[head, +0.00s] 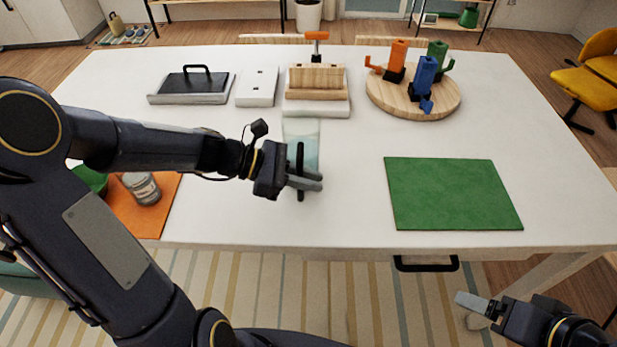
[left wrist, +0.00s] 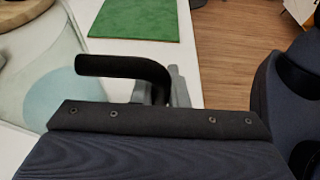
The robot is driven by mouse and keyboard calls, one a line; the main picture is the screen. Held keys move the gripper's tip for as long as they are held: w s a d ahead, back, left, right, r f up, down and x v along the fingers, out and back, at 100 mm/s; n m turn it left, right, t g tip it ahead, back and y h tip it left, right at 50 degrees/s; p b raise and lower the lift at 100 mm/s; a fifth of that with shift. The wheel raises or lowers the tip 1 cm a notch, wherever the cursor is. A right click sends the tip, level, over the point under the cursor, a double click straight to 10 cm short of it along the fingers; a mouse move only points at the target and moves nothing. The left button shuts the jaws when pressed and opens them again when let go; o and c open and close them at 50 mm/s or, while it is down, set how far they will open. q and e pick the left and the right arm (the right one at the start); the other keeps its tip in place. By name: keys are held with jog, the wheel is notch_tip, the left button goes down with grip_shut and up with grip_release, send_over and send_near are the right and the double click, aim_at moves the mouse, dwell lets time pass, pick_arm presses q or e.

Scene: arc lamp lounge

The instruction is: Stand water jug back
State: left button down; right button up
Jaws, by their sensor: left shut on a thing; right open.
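The water jug (head: 306,134) is a clear vessel with pale teal water and a black handle, near the middle of the white table. Its handle faces me. In the left wrist view the jug (left wrist: 40,65) fills the left side, with its black handle (left wrist: 125,66) in the centre. My left gripper (head: 304,179) is shut on the handle and hides the jug's lower part. I cannot tell whether its base touches the table. My right gripper (head: 474,303) is open and empty, low in front of the table at the right.
A green mat (head: 450,194) lies bare to the right. An orange mat (head: 150,214) at the left holds a jar (head: 142,189) and a green bowl (head: 91,179).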

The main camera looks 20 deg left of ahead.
pick_arm(q)
jog(key=c, duration=1.9)
grip_release()
jog(key=shift+f, duration=0.15)
jog(key=o, duration=0.5)
jog(key=shift+c, duration=0.2)
jog(key=v, duration=1.2)
jog(key=s+d+f+m+t+y, duration=0.1)
jog(key=s+d+m+y, duration=0.1)
jog(key=s+m+y, duration=0.2)
jog(key=s+d+f+m+t+y, duration=0.1)
jog(key=s+m+y, duration=0.4)
jog(key=s+m, duration=0.6)
jog(key=shift+d+f+m, duration=0.45)
jog(key=shift+f+m, duration=0.25)
jog(key=shift+m, duration=1.5)
